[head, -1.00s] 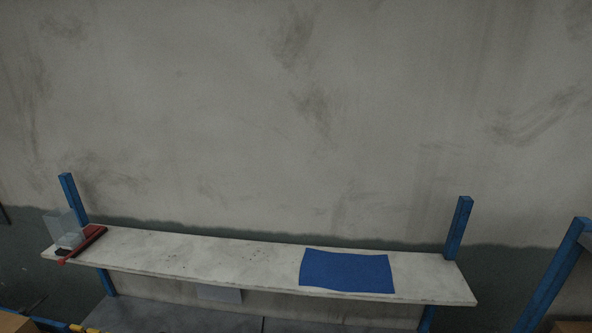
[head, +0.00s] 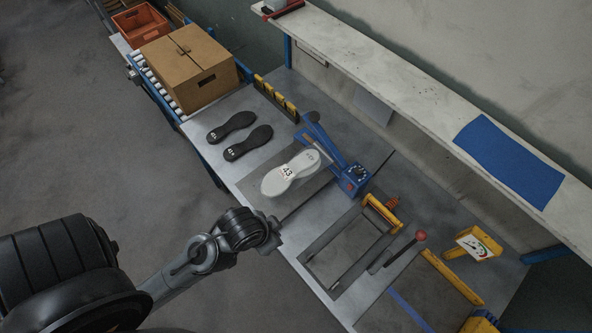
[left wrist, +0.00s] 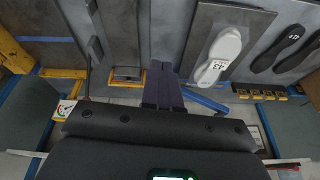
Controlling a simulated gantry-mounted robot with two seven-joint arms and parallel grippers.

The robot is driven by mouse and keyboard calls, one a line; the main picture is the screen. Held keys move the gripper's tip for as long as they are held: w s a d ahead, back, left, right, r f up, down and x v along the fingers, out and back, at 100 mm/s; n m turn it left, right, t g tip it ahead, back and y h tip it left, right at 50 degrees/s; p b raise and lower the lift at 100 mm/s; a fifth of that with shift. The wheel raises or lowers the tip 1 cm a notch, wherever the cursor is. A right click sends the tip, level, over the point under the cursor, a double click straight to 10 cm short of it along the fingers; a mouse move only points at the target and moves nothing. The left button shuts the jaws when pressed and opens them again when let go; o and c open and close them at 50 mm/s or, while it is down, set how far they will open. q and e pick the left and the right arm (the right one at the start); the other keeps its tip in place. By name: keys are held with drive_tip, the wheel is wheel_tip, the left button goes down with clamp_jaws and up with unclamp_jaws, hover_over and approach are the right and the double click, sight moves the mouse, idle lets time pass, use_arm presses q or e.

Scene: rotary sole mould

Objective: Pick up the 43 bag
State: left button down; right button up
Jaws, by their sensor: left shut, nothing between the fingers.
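The pale sole-shaped piece marked 43 (head: 276,184) lies on a grey plate (head: 318,187) at the middle of the bench; I cannot tell if a clear bag wraps it. It also shows in the left wrist view (left wrist: 226,45), right of the fingers. My left gripper (left wrist: 163,80) is shut and empty in the left wrist view. In the head view the left arm's end (head: 262,236) is below the 43 piece, apart from it; its fingertips are hard to make out. My right gripper is not in view.
Two dark soles (head: 231,126) lie left of the 43 piece. A blue clamp arm (head: 327,146) stands behind it. A yellow-handled frame (head: 380,213), a red-knobbed lever (head: 420,236) and a gauge (head: 478,244) are to its right. A cardboard box (head: 190,65) stands at upper left.

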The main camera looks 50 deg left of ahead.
use_arm(q)
drive_tip(key=c, duration=1.8)
unclamp_jaws()
drive_tip(key=o, duration=1.8)
